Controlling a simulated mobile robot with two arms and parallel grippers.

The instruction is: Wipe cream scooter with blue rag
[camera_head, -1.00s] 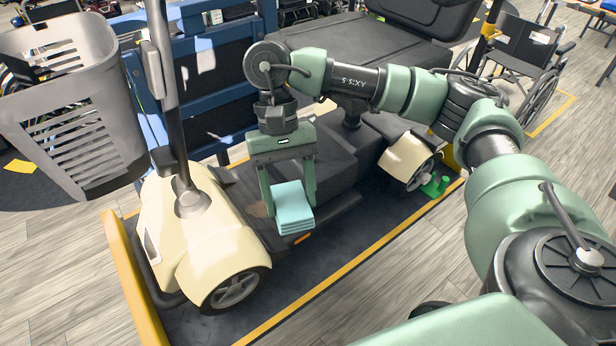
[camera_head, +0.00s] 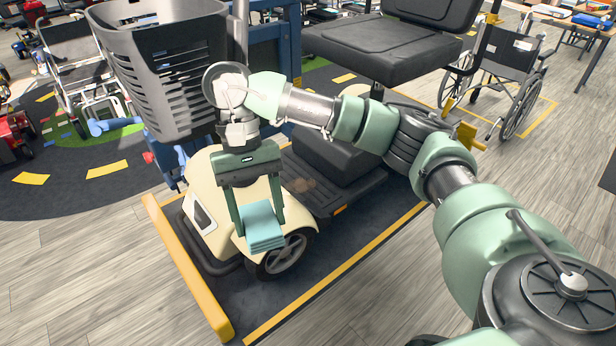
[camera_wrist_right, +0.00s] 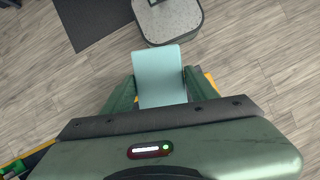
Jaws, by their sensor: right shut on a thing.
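The cream scooter (camera_head: 203,182) stands on a dark mat, its cream front cover facing left, with a black seat (camera_head: 385,45), a dark footboard and a grey basket (camera_head: 165,75). My right gripper (camera_head: 262,228) points down, shut on the folded blue rag (camera_head: 262,228), in front of the cream front cover above the front wheel (camera_head: 285,254). Whether the rag touches the cover I cannot tell. In the right wrist view the rag (camera_wrist_right: 160,75) sits between the two fingers. The gripper hides part of the cover. My left gripper is not in view.
A yellow edge bar (camera_head: 190,270) and yellow floor line border the scooter's mat. A wheelchair (camera_head: 505,70) stands at the back right. A blue frame (camera_head: 275,55) is behind the scooter. Wooden floor at front left is clear.

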